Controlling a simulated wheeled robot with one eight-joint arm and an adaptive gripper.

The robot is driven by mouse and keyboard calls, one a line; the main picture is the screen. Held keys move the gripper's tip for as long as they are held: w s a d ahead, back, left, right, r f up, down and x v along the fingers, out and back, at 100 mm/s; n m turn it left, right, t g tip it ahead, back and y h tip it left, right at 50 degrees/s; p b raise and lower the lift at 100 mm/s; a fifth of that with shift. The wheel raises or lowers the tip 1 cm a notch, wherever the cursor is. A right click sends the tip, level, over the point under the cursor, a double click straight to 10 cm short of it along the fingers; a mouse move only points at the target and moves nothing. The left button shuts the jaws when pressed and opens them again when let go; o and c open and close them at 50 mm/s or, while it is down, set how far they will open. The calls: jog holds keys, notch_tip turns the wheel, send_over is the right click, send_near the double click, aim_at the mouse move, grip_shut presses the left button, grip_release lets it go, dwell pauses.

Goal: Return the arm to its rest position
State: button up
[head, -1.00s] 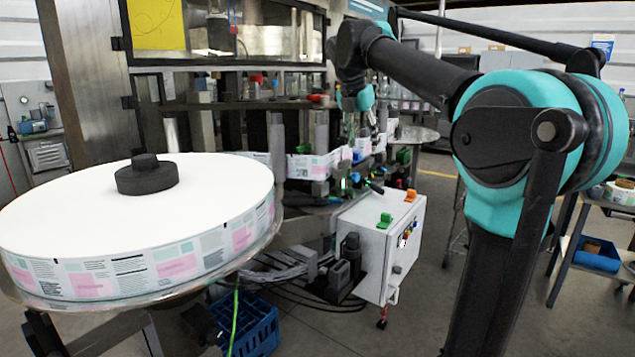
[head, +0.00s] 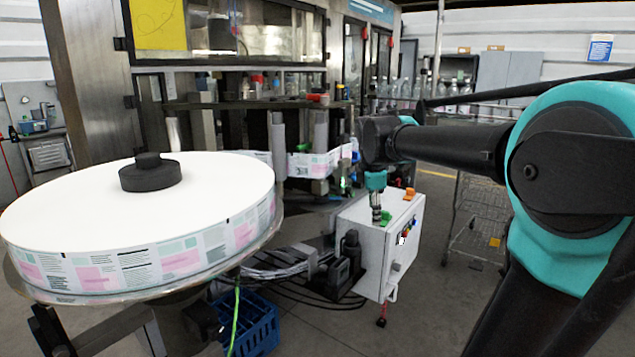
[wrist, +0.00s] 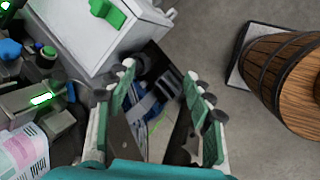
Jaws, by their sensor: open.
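My arm reaches in from the right of the head view, with its teal elbow large at the right edge. My gripper (head: 379,214) hangs downward, in front of the white control box as seen from the head. In the wrist view my gripper (wrist: 160,88) has its two green-and-grey fingers spread apart, with nothing between them. The floor and some dark and blue-grey parts show between and below the fingers. I cannot tell the exact gap between the gripper and the control box.
The white control box (head: 376,262) stands close to the gripper; it also shows in the wrist view (wrist: 85,32). A large label reel (head: 90,210) fills the left. A blue crate (head: 254,325) sits below. A wooden barrel (wrist: 285,75) stands at right in the wrist view. Grey floor is clear between.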

jog(key=s+d+f+m+y, duration=0.1)
jog(key=s+d+f+m, duration=0.2)
jog(key=s+f+m, duration=1.4)
jog(key=s+f, duration=0.4)
jog(key=f, duration=0.4)
